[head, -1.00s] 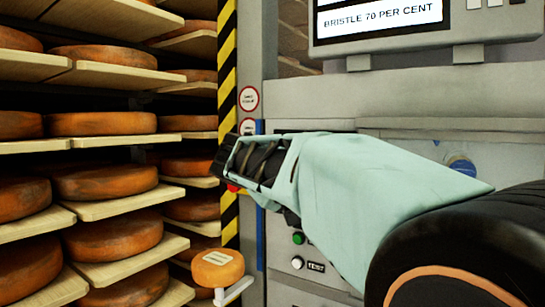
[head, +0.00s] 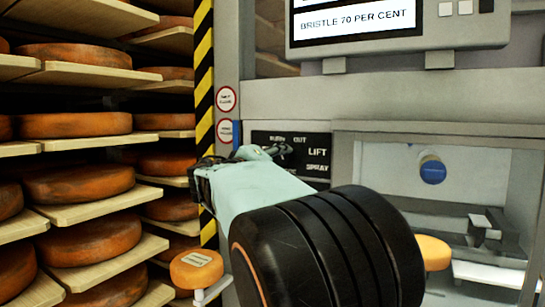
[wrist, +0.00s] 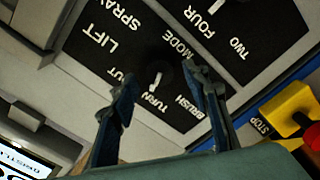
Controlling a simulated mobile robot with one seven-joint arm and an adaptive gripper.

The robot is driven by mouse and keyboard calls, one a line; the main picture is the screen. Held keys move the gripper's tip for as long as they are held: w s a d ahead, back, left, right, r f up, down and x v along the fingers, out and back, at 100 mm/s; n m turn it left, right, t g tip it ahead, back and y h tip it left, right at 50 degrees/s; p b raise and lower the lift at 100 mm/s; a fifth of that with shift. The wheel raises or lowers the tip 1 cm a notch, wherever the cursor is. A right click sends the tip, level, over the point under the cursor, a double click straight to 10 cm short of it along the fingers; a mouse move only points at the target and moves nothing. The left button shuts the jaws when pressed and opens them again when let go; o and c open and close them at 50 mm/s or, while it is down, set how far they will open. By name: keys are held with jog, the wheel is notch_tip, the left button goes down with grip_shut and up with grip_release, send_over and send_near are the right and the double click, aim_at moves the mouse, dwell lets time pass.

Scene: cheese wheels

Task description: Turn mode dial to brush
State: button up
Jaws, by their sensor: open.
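The black mode panel (head: 318,168) is on the grey machine front, with the words OUT, LIFT and SPRAY readable in the head view. In the wrist view the mode dial (wrist: 157,75) is dark against its black plate, with a white pointer mark toward the word TURN. BRUSH is printed to the right of TURN. My gripper (wrist: 160,78) is open, with one finger on each side of the dial in the picture. I cannot tell whether the fingers touch it. In the head view my gripper (head: 268,152) is in front of the panel and hides its lower left.
A second dial plate (wrist: 262,30) reads TWO and FOUR. A yellow stop box (wrist: 285,110) with a red button is beside the panel. The screen (head: 357,22) is above. A blue knob (head: 432,170) is in the recess at right. Shelves of cheese wheels (head: 75,125) stand left.

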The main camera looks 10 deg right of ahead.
aim_at(285, 159)
jog(key=shift+x, duration=1.35)
jog(key=shift+c, duration=0.5)
jog(key=c, duration=1)
